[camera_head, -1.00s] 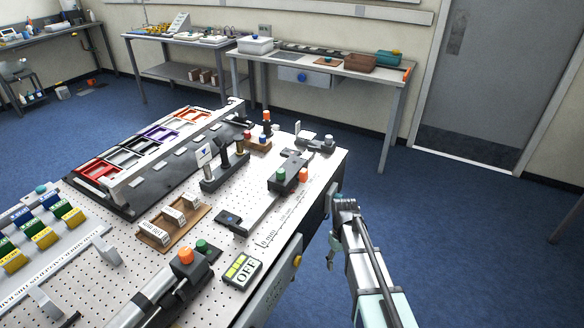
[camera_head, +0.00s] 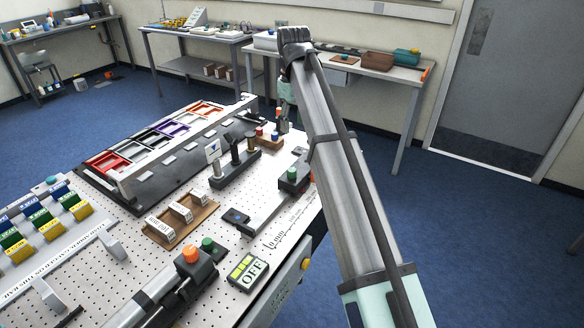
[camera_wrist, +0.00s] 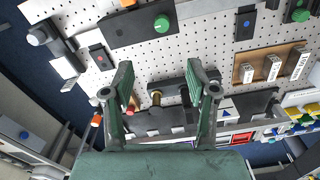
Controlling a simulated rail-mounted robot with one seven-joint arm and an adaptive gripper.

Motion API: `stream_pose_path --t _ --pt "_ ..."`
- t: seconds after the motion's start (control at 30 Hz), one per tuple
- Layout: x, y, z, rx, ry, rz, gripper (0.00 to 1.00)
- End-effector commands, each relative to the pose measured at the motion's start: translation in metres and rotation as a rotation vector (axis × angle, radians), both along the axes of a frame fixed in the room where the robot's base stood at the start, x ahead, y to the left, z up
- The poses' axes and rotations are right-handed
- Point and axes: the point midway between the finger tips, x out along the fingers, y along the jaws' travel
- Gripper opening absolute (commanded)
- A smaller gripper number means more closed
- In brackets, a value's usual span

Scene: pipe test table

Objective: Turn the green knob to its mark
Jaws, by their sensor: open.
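A round green knob (camera_wrist: 161,23) sits on a dark block (camera_wrist: 139,27) near the top of the wrist view. In the head view this green knob (camera_head: 291,174) is on the block at the table's right side, partly behind my arm. A second green knob (camera_head: 207,243) stands beside an orange knob on the near pipe fixture; it shows at the wrist view's top right (camera_wrist: 300,15). No mark can be made out at either knob. My gripper (camera_wrist: 160,72) is open and empty, its two fingers apart, above the table. The fingertips are apart from the first knob, below it in the wrist view.
Dark upright posts (camera_wrist: 156,97) on a base stand between the fingers in the wrist view. A wooden holder (camera_head: 181,220) with white labelled blocks, a display reading OFF (camera_head: 247,272) and a rack of coloured trays (camera_head: 160,137) are also on the perforated table.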

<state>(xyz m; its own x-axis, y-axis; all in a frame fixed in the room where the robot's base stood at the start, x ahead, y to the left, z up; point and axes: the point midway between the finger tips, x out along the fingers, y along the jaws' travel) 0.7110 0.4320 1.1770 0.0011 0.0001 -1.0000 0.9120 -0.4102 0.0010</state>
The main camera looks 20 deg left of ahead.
Motion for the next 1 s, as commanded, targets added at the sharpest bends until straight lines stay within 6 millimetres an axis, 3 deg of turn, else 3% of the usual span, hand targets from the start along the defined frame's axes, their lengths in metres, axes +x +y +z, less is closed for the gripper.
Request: stream_pose_path --t 0.1,0.27,1.0 --pt "-0.003 0.005 0.007 -0.001 0.001 0.016 0.58" --pt "-0.004 0.004 -0.009 -0.002 0.003 0.016 0.58" --pt "-0.004 0.004 -0.143 -0.002 0.003 0.014 0.58"
